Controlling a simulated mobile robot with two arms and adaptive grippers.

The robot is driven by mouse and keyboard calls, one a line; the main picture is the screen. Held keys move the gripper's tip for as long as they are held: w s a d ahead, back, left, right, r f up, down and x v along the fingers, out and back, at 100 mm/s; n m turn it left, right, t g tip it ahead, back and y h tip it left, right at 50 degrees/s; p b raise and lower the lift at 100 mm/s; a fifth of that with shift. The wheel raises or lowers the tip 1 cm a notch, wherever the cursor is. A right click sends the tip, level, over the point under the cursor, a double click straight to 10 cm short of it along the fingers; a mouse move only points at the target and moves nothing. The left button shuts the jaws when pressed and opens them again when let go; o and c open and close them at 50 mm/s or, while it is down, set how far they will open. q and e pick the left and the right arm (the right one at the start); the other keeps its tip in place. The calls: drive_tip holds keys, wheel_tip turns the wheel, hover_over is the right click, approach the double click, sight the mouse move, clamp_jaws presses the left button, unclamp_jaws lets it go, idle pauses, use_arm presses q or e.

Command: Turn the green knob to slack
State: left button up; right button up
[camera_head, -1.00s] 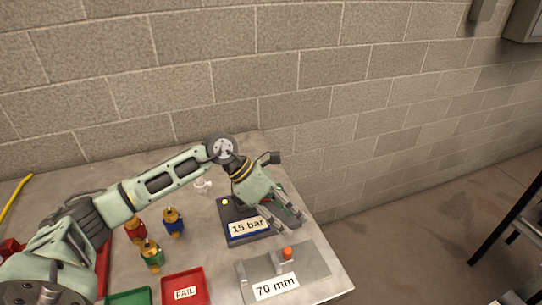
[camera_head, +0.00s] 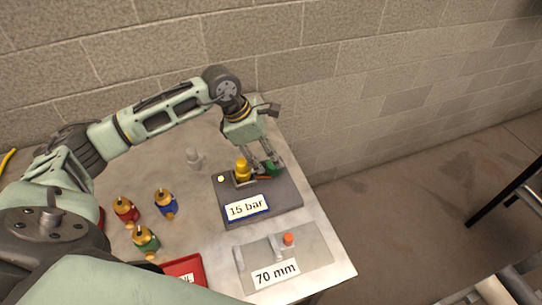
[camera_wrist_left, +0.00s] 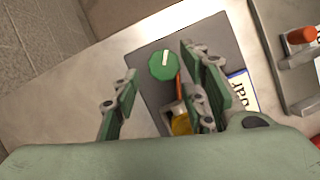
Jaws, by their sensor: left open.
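The green knob (camera_wrist_left: 161,65) is round with a white pointer line on top. It sits on the dark grey plate (camera_head: 281,201) of the 15 bar fixture; in the head view the knob (camera_head: 274,168) is partly hidden by my fingers. My left gripper (camera_head: 264,165) is open, just above the knob. In the left wrist view the knob shows in the gap between the open fingers (camera_wrist_left: 158,76), towards their tips, and I see no clear contact. A yellow fitting (camera_head: 242,170) stands beside the knob, with an orange-red bar between them. My right gripper is not in view.
A 70 mm gauge plate (camera_head: 312,252) with an orange-topped piece lies in front of the fixture. Red, blue and green brass-topped valves (camera_head: 145,240) stand to the left, near a red tray (camera_head: 190,265). A block wall is behind the table.

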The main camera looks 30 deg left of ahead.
sight(271, 162)
use_arm(q)
drive_tip(key=shift+p+x, duration=0.3)
drive_tip(key=shift+x, duration=1.3)
drive_tip(key=shift+c, duration=0.2)
drive_tip(key=shift+r, duration=0.1)
drive_tip(key=c, duration=0.9)
